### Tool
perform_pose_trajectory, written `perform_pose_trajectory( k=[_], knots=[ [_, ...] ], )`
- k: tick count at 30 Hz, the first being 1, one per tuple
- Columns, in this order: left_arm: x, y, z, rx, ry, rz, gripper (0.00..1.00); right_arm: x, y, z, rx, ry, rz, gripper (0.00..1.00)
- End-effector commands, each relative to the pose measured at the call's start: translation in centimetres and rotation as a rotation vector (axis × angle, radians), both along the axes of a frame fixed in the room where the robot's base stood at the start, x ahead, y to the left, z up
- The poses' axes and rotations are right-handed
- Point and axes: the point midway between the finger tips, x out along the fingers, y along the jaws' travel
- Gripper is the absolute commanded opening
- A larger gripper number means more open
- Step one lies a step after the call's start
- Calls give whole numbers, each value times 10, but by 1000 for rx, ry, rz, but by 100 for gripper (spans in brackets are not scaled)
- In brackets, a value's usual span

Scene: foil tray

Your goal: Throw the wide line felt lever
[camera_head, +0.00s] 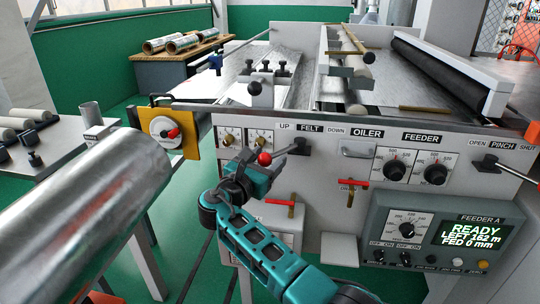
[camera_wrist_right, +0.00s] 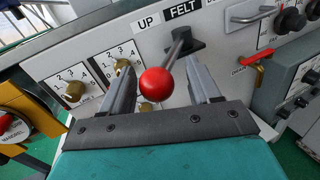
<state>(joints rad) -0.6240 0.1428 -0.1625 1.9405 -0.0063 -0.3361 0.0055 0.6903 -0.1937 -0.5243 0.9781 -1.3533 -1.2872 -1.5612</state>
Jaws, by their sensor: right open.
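The felt lever has a dark shaft and a red ball knob (camera_head: 264,158). It sticks out from the grey panel under the FELT label (camera_head: 311,129), which has UP on its left and DOWN on its right. The knob lies left of the pivot, toward the UP side in the picture. My right gripper (camera_head: 258,168) is at the knob. In the right wrist view its fingers (camera_wrist_right: 161,72) are apart, with the red knob (camera_wrist_right: 156,84) between them and a gap on both sides. My left gripper is not in view.
Two dials (camera_head: 243,137) sit left of the lever. A PINCH lever (camera_head: 492,163) is at far right. A large metal cylinder (camera_head: 90,215) fills the left foreground.

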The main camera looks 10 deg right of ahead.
Motion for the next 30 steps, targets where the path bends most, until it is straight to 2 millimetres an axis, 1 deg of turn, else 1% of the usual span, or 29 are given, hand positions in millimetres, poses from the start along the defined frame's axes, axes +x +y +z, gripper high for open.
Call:
perform_pose_trajectory(
  k=[3, 9, 12, 15, 20, 30],
  knots=[
    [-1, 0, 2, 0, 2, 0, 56, -20, 19, 0, 4, 1, 3, 62],
    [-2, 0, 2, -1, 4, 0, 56, -52, 49, 0, 3, 0, 3, 62],
    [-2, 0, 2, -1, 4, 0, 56, -65, 60, 1, 3, -1, 3, 62],
    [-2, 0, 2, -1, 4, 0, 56, -73, 68, 1, 1, -2, 2, 62],
    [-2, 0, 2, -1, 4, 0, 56, -79, 73, 1, -1, -2, 2, 62],
    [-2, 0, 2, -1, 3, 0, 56, -80, 74, 1, 0, -3, 2, 62]
  ],
)
